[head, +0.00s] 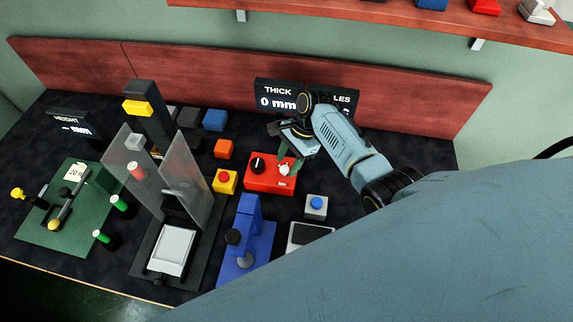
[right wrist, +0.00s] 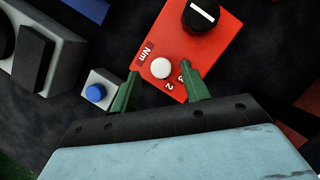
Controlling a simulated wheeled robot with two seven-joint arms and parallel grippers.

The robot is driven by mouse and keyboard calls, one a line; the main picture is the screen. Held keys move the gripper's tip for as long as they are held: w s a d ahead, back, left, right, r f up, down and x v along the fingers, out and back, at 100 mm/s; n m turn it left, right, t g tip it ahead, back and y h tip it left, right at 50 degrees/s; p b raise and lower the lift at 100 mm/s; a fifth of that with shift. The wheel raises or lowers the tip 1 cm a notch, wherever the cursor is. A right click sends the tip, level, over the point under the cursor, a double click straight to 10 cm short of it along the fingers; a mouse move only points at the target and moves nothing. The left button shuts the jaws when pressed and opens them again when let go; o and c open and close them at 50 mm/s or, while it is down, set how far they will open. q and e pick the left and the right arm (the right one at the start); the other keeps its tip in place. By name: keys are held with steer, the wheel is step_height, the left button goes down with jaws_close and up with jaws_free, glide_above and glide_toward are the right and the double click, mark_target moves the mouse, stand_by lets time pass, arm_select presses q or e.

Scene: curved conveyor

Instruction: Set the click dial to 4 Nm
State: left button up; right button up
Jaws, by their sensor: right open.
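A red box (head: 262,184) stands in the middle of the dark table and also shows in the right wrist view (right wrist: 215,48). It carries a black knob (head: 258,163) with a white pointer line, also in the right wrist view (right wrist: 204,14). A white round cap (right wrist: 161,67) sits beside an "Nm" label and printed numbers, one reading 2; others are partly hidden by a finger. My right gripper (head: 288,161) is open over this cap. Its green fingers (right wrist: 159,70) stand apart, one on each side of the cap; contact cannot be told. My left gripper is out of view.
A blue button box (head: 316,206) stands right of the red box, a yellow button box (head: 225,181) left. A blue press (head: 247,245) is in front. A display (head: 265,92) stands behind, partly covered by my right arm. Clear panels (head: 185,165) stand left.

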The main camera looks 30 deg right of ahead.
steer(key=shift+x, duration=0.8)
steer(key=shift+c, duration=0.5)
steer(key=c, duration=0.9)
